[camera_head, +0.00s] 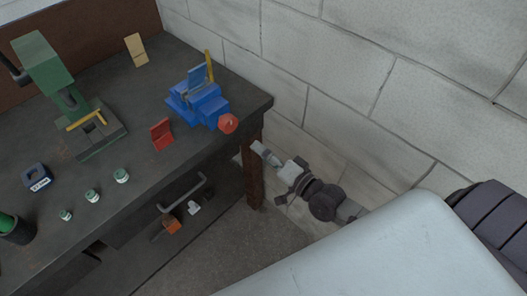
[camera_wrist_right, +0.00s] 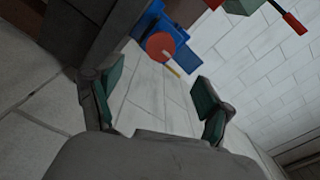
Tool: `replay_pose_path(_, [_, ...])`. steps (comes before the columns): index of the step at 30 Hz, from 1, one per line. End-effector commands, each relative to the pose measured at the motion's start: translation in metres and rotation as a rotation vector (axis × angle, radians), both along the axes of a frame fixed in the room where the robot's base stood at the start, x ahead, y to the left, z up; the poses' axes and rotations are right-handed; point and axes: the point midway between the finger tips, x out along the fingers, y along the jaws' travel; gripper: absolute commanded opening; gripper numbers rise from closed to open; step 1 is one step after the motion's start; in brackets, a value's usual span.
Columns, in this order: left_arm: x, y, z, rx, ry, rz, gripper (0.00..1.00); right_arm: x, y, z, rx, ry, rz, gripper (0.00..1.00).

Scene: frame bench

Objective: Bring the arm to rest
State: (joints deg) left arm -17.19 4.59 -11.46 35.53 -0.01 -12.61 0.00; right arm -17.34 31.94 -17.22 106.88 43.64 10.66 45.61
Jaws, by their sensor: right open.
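My right arm comes in from the lower right in the head view. Its gripper (camera_head: 266,155) is beside the right end of the dark bench (camera_head: 222,144), apart from the things on top. In the right wrist view the gripper (camera_wrist_right: 153,100) shows two green-padded fingers spread wide with nothing between them. My left gripper is not in view.
A blue vise (camera_head: 197,104) with a red round end (camera_head: 228,123) stands at the bench's near right corner. A red block (camera_head: 161,134), a green press (camera_head: 50,72), a blue block (camera_head: 36,177) and several small pale-green pieces lie on the bench. A block wall (camera_head: 330,75) stands behind my right arm.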

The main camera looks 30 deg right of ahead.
Motion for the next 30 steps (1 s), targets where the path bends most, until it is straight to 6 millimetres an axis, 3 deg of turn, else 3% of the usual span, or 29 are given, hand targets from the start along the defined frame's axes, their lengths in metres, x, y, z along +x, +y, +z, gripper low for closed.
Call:
replay_pose_path(12, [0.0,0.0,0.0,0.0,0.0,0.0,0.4,0.0,0.0,0.0,-0.001,0.001,0.0,0.8])
replay_pose_path(16, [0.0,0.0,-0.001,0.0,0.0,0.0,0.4,0.001,-0.005,-0.021,-0.049,0.026,-0.014,0.8])
replay_pose_path(20, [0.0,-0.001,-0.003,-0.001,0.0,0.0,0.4,-0.005,-0.021,-0.087,-0.209,0.115,-0.044,0.8])
replay_pose_path(23, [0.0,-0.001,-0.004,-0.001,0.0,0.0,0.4,-0.022,-0.035,-0.159,-0.385,0.224,-0.05,0.8])
replay_pose_path(26, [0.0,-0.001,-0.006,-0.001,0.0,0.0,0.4,-0.051,-0.047,-0.23,-0.558,0.346,-0.025,0.8])
replay_pose_path(30, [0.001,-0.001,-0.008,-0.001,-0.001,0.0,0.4,-0.11,-0.057,-0.32,-0.777,0.521,0.063,0.8])
